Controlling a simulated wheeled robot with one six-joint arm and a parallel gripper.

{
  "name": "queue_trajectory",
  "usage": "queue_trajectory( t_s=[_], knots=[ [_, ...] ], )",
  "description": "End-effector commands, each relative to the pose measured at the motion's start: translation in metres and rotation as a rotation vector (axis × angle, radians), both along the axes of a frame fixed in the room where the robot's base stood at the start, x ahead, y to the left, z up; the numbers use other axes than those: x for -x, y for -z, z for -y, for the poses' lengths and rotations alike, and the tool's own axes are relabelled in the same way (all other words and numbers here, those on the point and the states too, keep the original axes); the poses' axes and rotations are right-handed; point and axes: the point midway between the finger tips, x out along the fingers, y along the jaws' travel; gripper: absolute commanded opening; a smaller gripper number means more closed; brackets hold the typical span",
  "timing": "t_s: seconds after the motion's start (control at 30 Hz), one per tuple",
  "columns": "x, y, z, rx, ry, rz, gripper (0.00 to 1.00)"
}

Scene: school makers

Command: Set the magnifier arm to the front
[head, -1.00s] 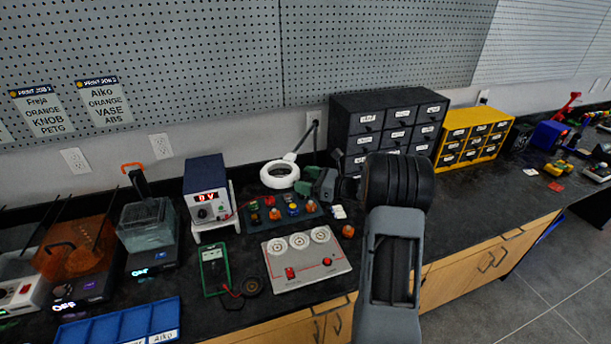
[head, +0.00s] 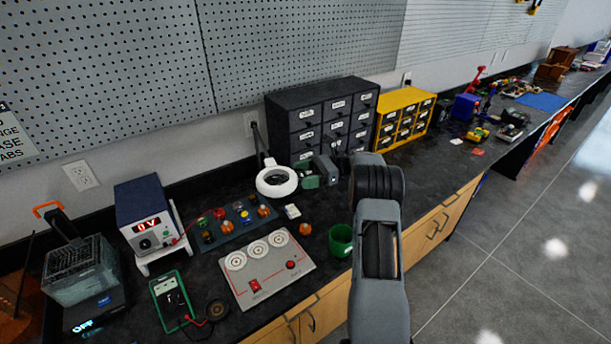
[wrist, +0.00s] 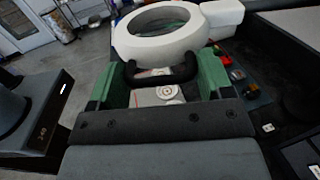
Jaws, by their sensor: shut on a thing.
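The magnifier is a white ring lamp (head: 277,181) on a jointed arm with a dark post (head: 257,139) near the wall. Its ring is just in front of the post, left of my gripper (head: 315,174). In the wrist view the white ring (wrist: 120,42) fills the top, with a black handle (wrist: 160,79) on its near side. The handle lies between the green fingers of my gripper (wrist: 160,84), which is shut on it. The magnifier's arm joint is partly visible at the top right there.
A dark drawer cabinet (head: 308,124) stands right behind my gripper, with a yellow one (head: 404,103) farther right. A button panel (head: 236,223) and a grey switch box (head: 268,270) lie left and in front. A green mug (head: 341,241) stands close to my arm.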

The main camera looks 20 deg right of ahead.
Motion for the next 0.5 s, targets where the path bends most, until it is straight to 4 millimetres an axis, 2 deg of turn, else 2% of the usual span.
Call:
queue_trajectory(
  t_s=[0.37,0.4,0.5],
  knots=[
    [-0.0013,-0.0029,0.0001,-0.002,0.0,0.007,0.31],
    [-0.0013,-0.0029,0.0002,-0.001,0.0,0.007,0.77],
    [-0.001,-0.0024,0.0007,-0.001,0.0,0.006,0.81]
  ],
)
